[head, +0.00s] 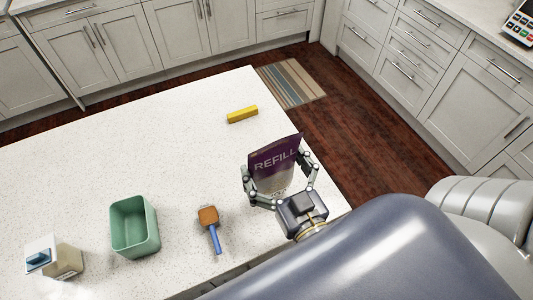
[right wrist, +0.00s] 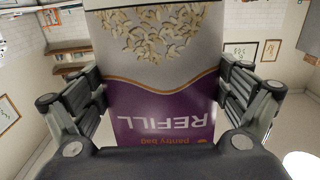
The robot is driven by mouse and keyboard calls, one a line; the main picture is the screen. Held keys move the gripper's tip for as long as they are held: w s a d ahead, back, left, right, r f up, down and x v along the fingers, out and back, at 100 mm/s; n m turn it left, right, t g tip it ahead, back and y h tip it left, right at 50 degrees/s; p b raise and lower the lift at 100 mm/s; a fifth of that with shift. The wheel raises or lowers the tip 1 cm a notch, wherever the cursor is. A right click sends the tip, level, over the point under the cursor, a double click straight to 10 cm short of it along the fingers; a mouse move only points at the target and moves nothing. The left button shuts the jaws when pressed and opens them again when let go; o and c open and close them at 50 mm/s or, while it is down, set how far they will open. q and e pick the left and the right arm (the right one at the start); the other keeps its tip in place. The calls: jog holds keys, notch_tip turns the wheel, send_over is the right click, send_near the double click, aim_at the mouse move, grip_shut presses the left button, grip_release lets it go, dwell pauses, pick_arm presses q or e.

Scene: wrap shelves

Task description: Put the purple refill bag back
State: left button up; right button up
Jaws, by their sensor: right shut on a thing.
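The purple refill bag (head: 273,158) has a purple top with "REFILL" on it and a pale lower part. It stands roughly upright over the right end of the white counter. My right gripper (head: 277,172) is shut on it, one finger on each side. In the right wrist view the bag (right wrist: 162,85) fills the middle between the fingers (right wrist: 160,78) and looks upside down. Whether its base touches the counter cannot be told. My left gripper is not in view.
On the counter (head: 150,140) are a yellow block (head: 242,114), a brush with a blue handle (head: 210,222), a green open bin (head: 135,228) and a pale container with a blue top (head: 52,260). In the right wrist view, wall shelves (right wrist: 70,47) show at left.

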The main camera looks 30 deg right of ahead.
pick_arm(q)
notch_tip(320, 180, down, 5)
jog(key=b, duration=0.5)
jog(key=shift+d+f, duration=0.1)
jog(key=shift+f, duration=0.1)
pick_arm(e)
jog(key=w+d+f, duration=0.2)
jog(key=w+f, duration=0.2)
jog(key=w, duration=0.2)
jog(key=shift+w, duration=0.2)
jog(key=shift+f, duration=0.2)
jog(key=o, duration=1)
jog(key=shift+o, duration=0.2)
